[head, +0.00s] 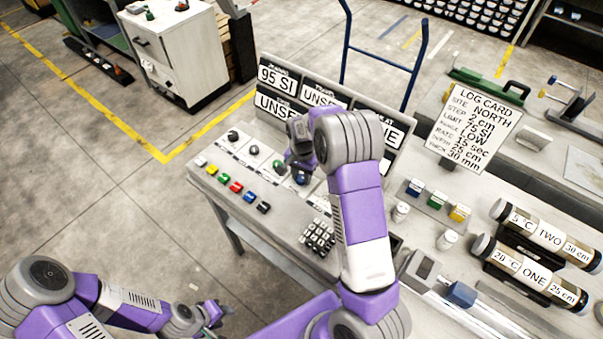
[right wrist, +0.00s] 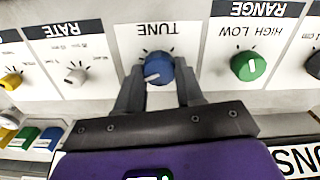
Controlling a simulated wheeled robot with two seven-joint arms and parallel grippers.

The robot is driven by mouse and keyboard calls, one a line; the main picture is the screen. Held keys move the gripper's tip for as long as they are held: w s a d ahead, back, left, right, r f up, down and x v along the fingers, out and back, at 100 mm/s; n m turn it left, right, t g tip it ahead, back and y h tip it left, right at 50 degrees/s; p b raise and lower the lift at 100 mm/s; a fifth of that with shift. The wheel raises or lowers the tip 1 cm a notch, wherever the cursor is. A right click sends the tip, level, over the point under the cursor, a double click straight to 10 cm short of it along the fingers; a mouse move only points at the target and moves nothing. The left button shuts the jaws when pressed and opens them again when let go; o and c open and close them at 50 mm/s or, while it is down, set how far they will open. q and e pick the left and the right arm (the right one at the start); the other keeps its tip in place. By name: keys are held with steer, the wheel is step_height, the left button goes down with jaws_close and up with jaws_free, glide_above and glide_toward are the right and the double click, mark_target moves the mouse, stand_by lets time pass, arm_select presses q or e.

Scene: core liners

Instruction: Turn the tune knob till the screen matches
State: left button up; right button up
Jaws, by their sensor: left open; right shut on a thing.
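The blue TUNE knob (right wrist: 158,70) sits on the white panel in the right wrist view, with its label upside down. My right gripper (right wrist: 155,88) is shut on this knob, one finger on each side. In the head view my right gripper (head: 300,165) reaches down to the console and partly hides the knob. The screen board (head: 330,95) behind it reads 95 SI at top left, with UNSET on other fields; my arm covers part of it. My left gripper (head: 212,312) is open and empty, low at the left, away from the console.
Coloured buttons (head: 236,187) and a keypad (head: 319,237) lie near. A log card (head: 470,125) stands right, beyond labelled core tubes (head: 540,235).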

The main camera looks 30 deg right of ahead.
mark_target(302, 177)
steer(key=shift+m, duration=0.4)
steer(key=o, duration=1)
steer(key=shift+o, duration=0.2)
steer(key=shift+r+p, duration=0.65)
steer(key=shift+r, duration=3.15)
